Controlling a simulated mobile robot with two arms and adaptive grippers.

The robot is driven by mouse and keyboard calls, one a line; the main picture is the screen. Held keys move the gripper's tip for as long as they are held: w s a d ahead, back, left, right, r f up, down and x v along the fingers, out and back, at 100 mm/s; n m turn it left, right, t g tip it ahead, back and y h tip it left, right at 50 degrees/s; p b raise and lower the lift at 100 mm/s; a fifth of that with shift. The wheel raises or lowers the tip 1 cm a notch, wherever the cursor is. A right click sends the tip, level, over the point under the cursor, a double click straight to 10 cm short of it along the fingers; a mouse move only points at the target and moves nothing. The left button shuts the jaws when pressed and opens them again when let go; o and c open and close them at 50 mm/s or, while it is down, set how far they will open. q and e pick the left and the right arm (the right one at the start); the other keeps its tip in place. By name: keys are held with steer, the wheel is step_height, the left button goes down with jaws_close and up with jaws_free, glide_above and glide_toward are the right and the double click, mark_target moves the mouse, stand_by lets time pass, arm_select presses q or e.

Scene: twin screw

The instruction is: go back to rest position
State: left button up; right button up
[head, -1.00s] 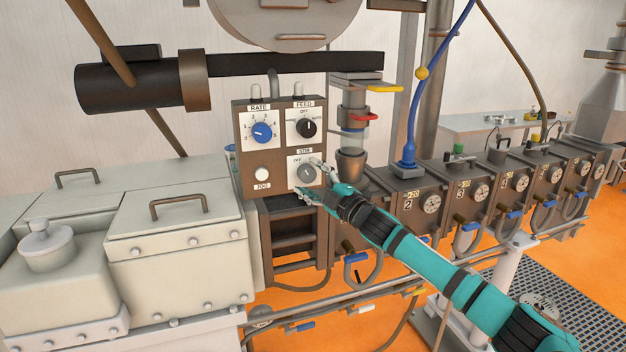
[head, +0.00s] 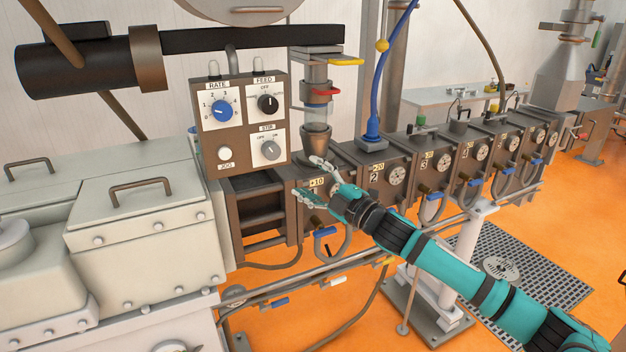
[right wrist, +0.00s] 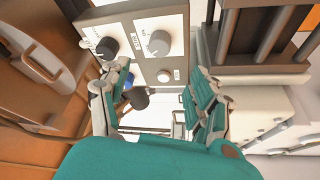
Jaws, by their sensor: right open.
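My right gripper (head: 312,180) is open and empty in the head view, in front of the first brown barrel block and below the feeder's glass tube. It stands to the lower right of the control panel (head: 208,135) and apart from it. The panel carries the RATE, FEED and STIR knobs and a white JOG button (head: 225,153). In the right wrist view the open fingers (right wrist: 160,100) frame the space below the panel (right wrist: 143,45), with nothing between them. My left gripper is in neither view.
Pale housings (head: 140,225) with handles fill the left. Brown barrel blocks (head: 385,185) with gauges and pipes run to the right. A blue hose (head: 382,85) rises from one block. A metal rail (head: 310,275) runs below. The orange floor (head: 590,240) is open at right.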

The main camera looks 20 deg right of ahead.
steer(key=shift+s, duration=0.1)
stand_by(0.4)
